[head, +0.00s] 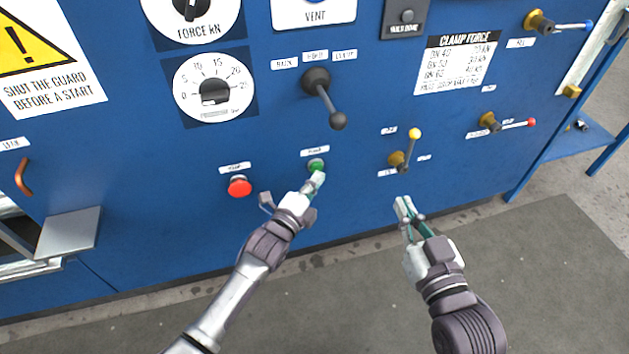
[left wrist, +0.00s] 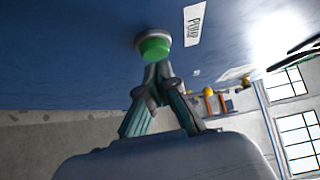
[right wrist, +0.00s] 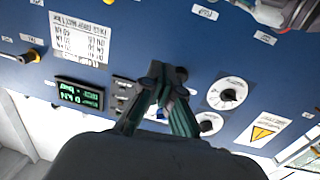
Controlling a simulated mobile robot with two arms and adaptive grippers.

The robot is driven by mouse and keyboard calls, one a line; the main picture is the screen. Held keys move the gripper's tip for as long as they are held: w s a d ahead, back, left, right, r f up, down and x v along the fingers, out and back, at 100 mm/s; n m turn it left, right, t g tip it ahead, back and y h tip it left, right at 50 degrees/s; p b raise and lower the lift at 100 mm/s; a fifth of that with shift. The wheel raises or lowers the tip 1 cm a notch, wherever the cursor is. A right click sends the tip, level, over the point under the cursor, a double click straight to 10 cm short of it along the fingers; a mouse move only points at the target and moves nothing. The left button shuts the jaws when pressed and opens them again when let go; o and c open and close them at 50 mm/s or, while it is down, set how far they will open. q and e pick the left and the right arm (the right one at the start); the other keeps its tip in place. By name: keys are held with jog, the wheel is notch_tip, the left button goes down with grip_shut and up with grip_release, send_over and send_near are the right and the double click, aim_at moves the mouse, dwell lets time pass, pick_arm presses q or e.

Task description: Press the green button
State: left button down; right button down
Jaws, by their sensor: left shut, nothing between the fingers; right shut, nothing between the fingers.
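The green button (head: 316,165) sits on the blue panel, under a small white label, right of the red button (head: 239,186). In the left wrist view the green button (left wrist: 154,46) stands out from the panel in a pale collar. My left gripper (head: 318,178) is shut and empty, its tips just below the button and very close to it; the left wrist view (left wrist: 158,68) does not settle whether they touch. My right gripper (head: 402,202) is shut and empty, in front of the lower panel; its fingers also show in the right wrist view (right wrist: 160,82).
A black-knobbed lever (head: 325,97) juts out above the green button. A yellow-tipped lever valve (head: 405,152) is to its right, and a red-tipped one (head: 510,123) further right. A metal chute (head: 68,232) juts out at lower left. The grey floor (head: 540,270) at lower right is clear.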

pick_arm(q)
jog(key=shift+w+a, duration=0.15)
jog(key=shift+w, duration=0.25)
pick_arm(e)
jog(key=shift+a+r+t, duration=0.1)
jog(key=shift+r+t, duration=0.2)
jog(key=shift+r, duration=0.3)
